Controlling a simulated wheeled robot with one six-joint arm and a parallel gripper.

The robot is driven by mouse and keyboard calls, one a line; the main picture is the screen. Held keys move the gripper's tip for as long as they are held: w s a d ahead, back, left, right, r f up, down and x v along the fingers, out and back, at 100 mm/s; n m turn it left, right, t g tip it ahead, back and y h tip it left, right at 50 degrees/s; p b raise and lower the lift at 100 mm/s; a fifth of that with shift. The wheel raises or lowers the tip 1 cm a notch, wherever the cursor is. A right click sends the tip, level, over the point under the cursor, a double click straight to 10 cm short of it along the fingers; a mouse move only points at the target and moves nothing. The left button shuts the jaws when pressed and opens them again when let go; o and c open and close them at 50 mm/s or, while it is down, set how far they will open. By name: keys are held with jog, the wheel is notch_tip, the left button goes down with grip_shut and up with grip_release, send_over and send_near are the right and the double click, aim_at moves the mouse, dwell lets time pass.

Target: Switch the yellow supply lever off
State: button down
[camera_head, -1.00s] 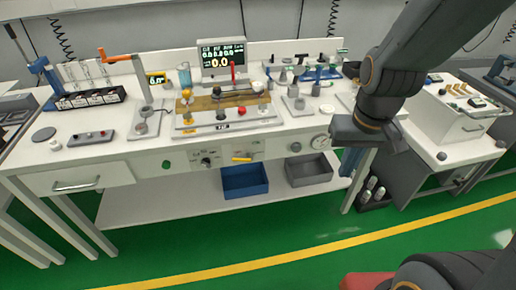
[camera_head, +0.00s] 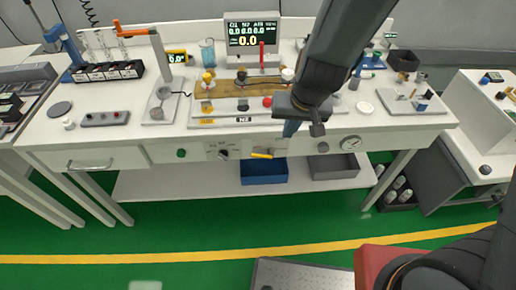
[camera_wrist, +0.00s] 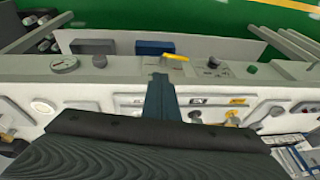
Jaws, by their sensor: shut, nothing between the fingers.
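The yellow supply lever (camera_head: 262,155) sits on the white front panel of the bench and lies roughly level. It also shows in the wrist view (camera_wrist: 176,57), just beyond and slightly right of my fingertips. My gripper (camera_head: 290,129) is shut and empty, its fingers pointing down near the bench's front edge, above and to the right of the lever. In the wrist view the closed fingers (camera_wrist: 160,82) reach toward the panel. They look apart from the lever, though the exact gap is hard to judge.
A black knob (camera_head: 223,154) and a green button (camera_head: 181,153) are left of the lever. A round gauge (camera_head: 350,142) is to its right. Blue (camera_head: 264,172) and grey (camera_head: 334,167) bins stand on the shelf below. Fittings crowd the bench top. The green floor in front is largely open.

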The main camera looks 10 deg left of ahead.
jog(key=a+f, duration=0.2)
jog(key=a, duration=0.4)
jog(key=b, duration=0.5)
send_over(254, 156)
jog(key=d, duration=0.2)
notch_tip(254, 156, down, 12)
jog(key=shift+s+a+f+t, duration=0.2)
jog(key=shift+f+t, duration=0.1)
jog(key=shift+f, duration=0.35)
jog(key=shift+p, duration=0.3)
jog(key=shift+s+a+f, duration=0.2)
jog(key=shift+a+f, duration=0.55)
jog(key=shift+f, duration=0.1)
jog(key=shift+r+p, duration=0.15)
jog(key=shift+p, duration=0.2)
jog(key=shift+r+p, duration=0.65)
jog(key=shift+r, duration=0.1)
